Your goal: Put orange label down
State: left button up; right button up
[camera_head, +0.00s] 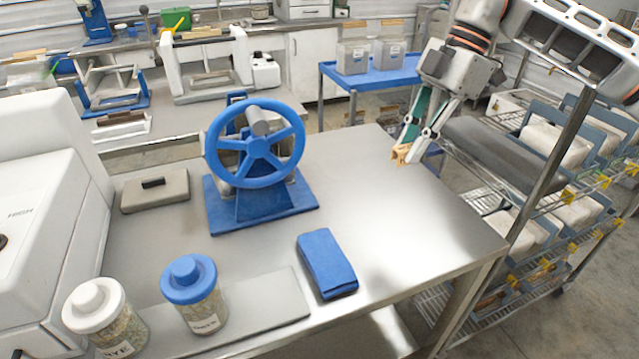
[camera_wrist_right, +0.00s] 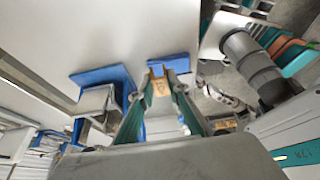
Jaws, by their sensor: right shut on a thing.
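My right gripper (camera_head: 408,150) comes in from the upper right in the head view. It is shut on a small orange label (camera_head: 399,154), which sits between the fingertips near the steel table's far right edge. In the right wrist view the orange label (camera_wrist_right: 158,82) is pinched between the green and grey fingers of my right gripper (camera_wrist_right: 159,88). I cannot tell whether the label touches the tabletop (camera_head: 390,215). My left gripper is out of view.
A blue handwheel press (camera_head: 255,185) stands mid-table. A folded blue cloth (camera_head: 327,265) lies in front, with blue-lidded (camera_head: 195,295) and white-lidded (camera_head: 103,322) jars at front left. A wire rack (camera_head: 540,210) stands right. The table's right part is clear.

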jog(key=b, duration=0.1)
send_over(386, 238)
jog(key=d, duration=0.2)
jog(key=f, duration=1.4)
jog(key=shift+w+a+f, duration=0.2)
jog(key=shift+a+f, duration=0.05)
jog(key=shift+f, duration=0.85)
notch_tip(386, 238, down, 4)
jog(key=shift+b, duration=0.3)
jog(key=o, duration=0.7)
jog(key=p+v, duration=0.1)
jog(key=v, duration=1.1)
jog(key=shift+a+r, duration=0.1)
jog(key=shift+r, duration=0.05)
